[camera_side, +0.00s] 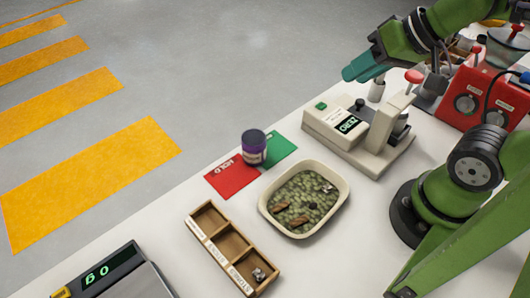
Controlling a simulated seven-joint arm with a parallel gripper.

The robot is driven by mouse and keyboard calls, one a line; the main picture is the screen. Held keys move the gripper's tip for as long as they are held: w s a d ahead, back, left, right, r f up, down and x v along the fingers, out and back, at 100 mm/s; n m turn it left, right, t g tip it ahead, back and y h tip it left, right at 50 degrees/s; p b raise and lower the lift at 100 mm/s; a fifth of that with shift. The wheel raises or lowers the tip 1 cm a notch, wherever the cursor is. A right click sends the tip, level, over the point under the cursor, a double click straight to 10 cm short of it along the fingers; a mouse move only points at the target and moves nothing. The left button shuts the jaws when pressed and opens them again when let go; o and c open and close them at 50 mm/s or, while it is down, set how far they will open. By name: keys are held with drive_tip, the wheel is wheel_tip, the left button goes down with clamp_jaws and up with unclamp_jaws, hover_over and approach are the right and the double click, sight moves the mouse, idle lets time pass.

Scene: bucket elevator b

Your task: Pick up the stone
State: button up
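An oval cream tray (264,211) on the white table holds a bed of green pellets. Mixed in it are a few brown pieces (281,207), a small dark lump (312,206) and a pale greyish bit (327,188). I cannot tell for certain which of these is the stone. My gripper (347,74), with teal fingers, is high at the upper right, well away from the tray. Its fingers are seen side-on, so their opening is hidden. Nothing visible hangs from it.
A wooden sorting box (219,236) with three compartments has small greyish pieces (258,274) in its nearest one. A purple jar (254,147) stands by red (231,177) and green cards. A beige device (345,137), scale (115,272) and red unit (484,97) surround the tray.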

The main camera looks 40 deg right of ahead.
idle(0.5)
drive_tip(key=n+g, duration=0.4)
drive_tip(key=n, duration=0.1)
hover_over(325, 188)
drive_tip(key=w, duration=0.4)
wheel_tip(325, 188, down, 4)
drive_tip(key=s+a+f+n+g+h, duration=0.2)
drive_tip(key=a+f+n+g+h, duration=0.25)
drive_tip(key=a+n, duration=0.4)
drive_tip(key=d+f+n, duration=0.2)
drive_tip(key=f, duration=0.3)
drive_tip(key=s+d+f+n+h, duration=0.1)
drive_tip(key=d+f, duration=0.2)
drive_tip(key=f, duration=0.2)
drive_tip(key=s+d+f+n, duration=0.1)
drive_tip(key=d+f+n, duration=0.1)
drive_tip(key=f, duration=0.3)
drive_tip(key=shift+d+f+n+h, duration=0.1)
drive_tip(key=shift+d+n+h, duration=0.25)
drive_tip(key=shift+d, duration=0.15)
drive_tip(key=shift+c, duration=0.5)
drive_tip(key=shift+c, duration=1.4)
